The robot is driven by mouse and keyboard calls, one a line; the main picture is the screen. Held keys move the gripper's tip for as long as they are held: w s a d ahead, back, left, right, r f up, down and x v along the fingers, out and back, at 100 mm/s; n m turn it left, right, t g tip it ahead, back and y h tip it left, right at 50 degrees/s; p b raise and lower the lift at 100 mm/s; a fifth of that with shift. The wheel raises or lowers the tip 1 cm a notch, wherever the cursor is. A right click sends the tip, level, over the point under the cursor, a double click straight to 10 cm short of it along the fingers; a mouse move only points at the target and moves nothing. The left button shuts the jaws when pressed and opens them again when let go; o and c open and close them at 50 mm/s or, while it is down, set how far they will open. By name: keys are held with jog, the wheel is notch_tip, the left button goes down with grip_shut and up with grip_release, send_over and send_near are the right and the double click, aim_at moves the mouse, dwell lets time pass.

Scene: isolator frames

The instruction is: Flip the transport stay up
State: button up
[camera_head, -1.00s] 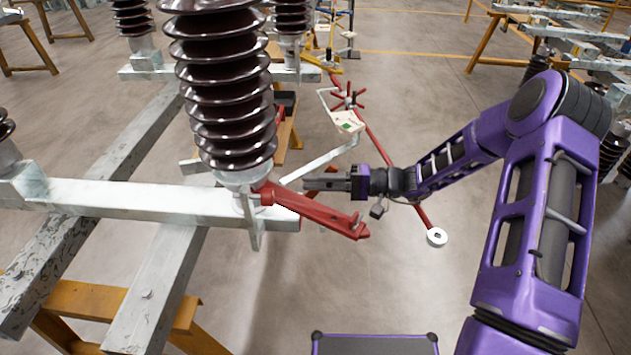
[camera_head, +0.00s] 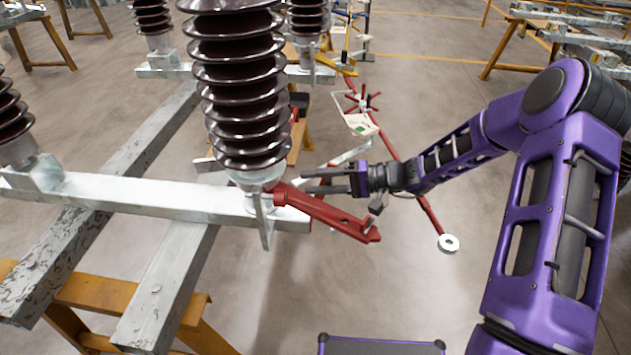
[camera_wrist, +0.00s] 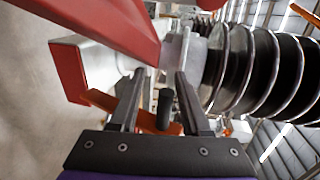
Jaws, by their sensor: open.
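A red bar (camera_head: 325,214), the likely transport stay, joins the foot of the near insulator and slopes down to the right. Its free end has a small upright lug. In the wrist view a red beam (camera_wrist: 105,25) crosses the upper left, beyond my fingertips. My gripper (camera_head: 304,181) is behind the bar in the head view, pointing left towards the insulator foot. In the wrist view its two fingers (camera_wrist: 158,75) are apart, with no red part between them. A short dark cylinder (camera_wrist: 164,108) shows between them; I cannot tell what it belongs to.
The ribbed brown insulator (camera_head: 242,95) stands on a pale metal beam (camera_head: 140,196). Grey cross beams (camera_head: 165,285) lie on orange trestles (camera_head: 85,298). Behind my gripper is a long red rod with a white disc (camera_head: 449,243). The floor in front right of the bar is clear.

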jog(key=d+r, duration=0.3)
jog(key=d, duration=1.4)
jog(key=shift+s+r+p, duration=0.15)
jog(key=shift+s+p, duration=0.15)
jog(key=shift+p, duration=0.1)
